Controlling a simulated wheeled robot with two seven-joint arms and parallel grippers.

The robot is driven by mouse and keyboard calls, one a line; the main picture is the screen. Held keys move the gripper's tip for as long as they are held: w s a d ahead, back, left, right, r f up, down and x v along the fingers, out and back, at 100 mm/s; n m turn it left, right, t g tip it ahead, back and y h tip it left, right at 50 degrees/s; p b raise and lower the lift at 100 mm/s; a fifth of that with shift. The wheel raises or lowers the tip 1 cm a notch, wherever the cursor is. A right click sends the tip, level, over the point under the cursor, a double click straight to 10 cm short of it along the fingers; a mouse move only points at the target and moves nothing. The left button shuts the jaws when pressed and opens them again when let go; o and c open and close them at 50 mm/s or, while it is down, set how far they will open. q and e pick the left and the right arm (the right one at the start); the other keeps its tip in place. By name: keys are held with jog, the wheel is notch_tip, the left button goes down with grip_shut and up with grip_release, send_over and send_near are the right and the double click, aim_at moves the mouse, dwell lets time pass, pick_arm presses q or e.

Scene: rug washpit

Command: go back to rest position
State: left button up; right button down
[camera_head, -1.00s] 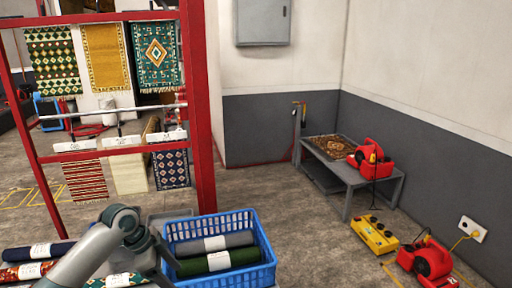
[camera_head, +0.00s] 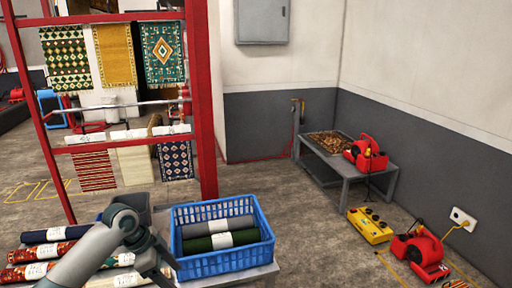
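My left arm rises from the bottom left edge and bends over the near table. My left gripper (camera_head: 160,268) points down at the bottom of the view, beside the crate's left side. Its fingers are partly cut off and small, so I cannot tell whether they are open or shut. I see nothing clearly held in it. My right gripper is not in view. The blue crate (camera_head: 224,266) stands on the table and holds a grey rolled rug (camera_head: 200,229) and a dark green rolled rug (camera_head: 196,245), each with a white label.
More rolled rugs (camera_head: 40,253) lie on the table at left. A red rack (camera_head: 204,110) with hanging rugs stands behind. At right are a low grey table (camera_head: 347,167), a red blower (camera_head: 365,155), a yellow box (camera_head: 370,226) and another red blower (camera_head: 421,250). The middle floor is clear.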

pick_arm(q)
notch_tip(320, 180, down, 24)
jog(key=a+n+t+b, duration=0.2)
jog(key=n+b, duration=0.1)
jog(key=n, duration=0.3)
jog(key=s+a+f+n+y+b, duration=0.15)
jog(key=s+f, duration=0.35)
jog(key=f, duration=0.6)
jog(key=s+a+f+n+y+b, duration=0.15)
jog(key=s+f, duration=0.35)
jog(key=f, duration=0.5)
jog(key=s+f+n+b, duration=0.2)
jog(key=s+f+n, duration=0.1)
jog(key=s+f, duration=1.7)
jog(key=s+d+f+b, duration=0.1)
jog(key=s+f, duration=0.2)
jog(key=s, duration=0.9)
jog(key=s+d+f+g+y+b, duration=0.1)
jog(key=s+d+f, duration=0.1)
jog(key=s, duration=1.1)
jog(key=shift+d+f+g, duration=0.15)
jog(key=shift+f+g, duration=0.15)
jog(key=shift+f, duration=0.15)
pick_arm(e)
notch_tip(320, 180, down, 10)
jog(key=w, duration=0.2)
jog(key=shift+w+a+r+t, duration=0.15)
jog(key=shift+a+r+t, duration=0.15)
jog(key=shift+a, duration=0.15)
